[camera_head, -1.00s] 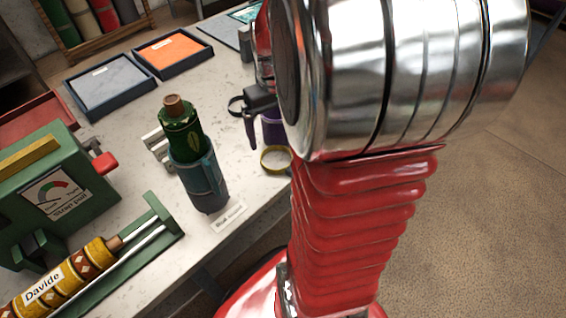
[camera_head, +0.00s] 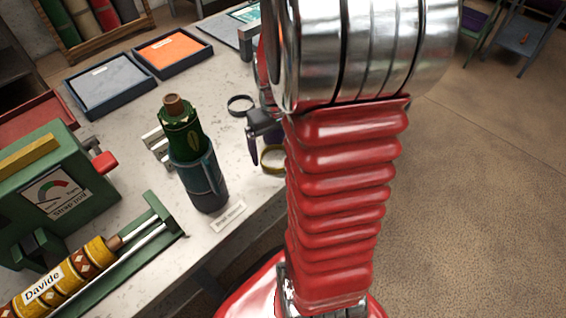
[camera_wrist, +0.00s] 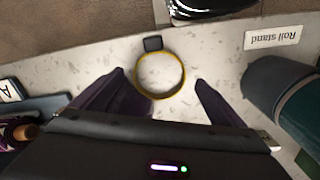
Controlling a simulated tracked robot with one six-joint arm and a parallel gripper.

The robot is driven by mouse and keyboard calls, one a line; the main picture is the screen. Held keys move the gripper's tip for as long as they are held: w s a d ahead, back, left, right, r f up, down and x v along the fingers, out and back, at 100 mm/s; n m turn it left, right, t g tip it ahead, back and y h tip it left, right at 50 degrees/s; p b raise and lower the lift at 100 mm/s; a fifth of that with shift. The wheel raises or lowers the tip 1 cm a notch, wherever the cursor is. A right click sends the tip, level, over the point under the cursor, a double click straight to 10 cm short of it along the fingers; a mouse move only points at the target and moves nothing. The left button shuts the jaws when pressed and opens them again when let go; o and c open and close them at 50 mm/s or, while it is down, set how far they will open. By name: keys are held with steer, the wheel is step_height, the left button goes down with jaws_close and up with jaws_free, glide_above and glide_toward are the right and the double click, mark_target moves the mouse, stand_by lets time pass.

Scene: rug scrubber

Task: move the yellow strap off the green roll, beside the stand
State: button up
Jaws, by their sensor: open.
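The yellow strap (camera_head: 271,159) is a closed ring with a dark buckle, lying on the table off the green roll (camera_head: 180,134). It also shows whole in the wrist view (camera_wrist: 162,75). The green roll stands upright in the teal stand (camera_head: 203,183), left of the strap in the head view. In the wrist view the stand (camera_wrist: 277,90) is at the right. My gripper (camera_wrist: 159,80) is open, its two dark purple fingers apart on either side of the strap with a gap to each side. In the head view my arm hides most of it.
A "Roll stand" card (camera_head: 228,217) lies in front of the stand, near the table edge. A black ring (camera_head: 240,105) lies behind the strap. A green strap-pull gauge (camera_head: 55,190) and a rack with a patterned "Davide" roll (camera_head: 60,285) fill the left. Two trays (camera_head: 110,88) lie behind.

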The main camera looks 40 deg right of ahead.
mark_target(277, 163)
steer(key=shift+f, duration=1.5)
steer(key=c, duration=1.2)
steer(key=shift+r, duration=0.1)
step_height(277, 163, up, 18)
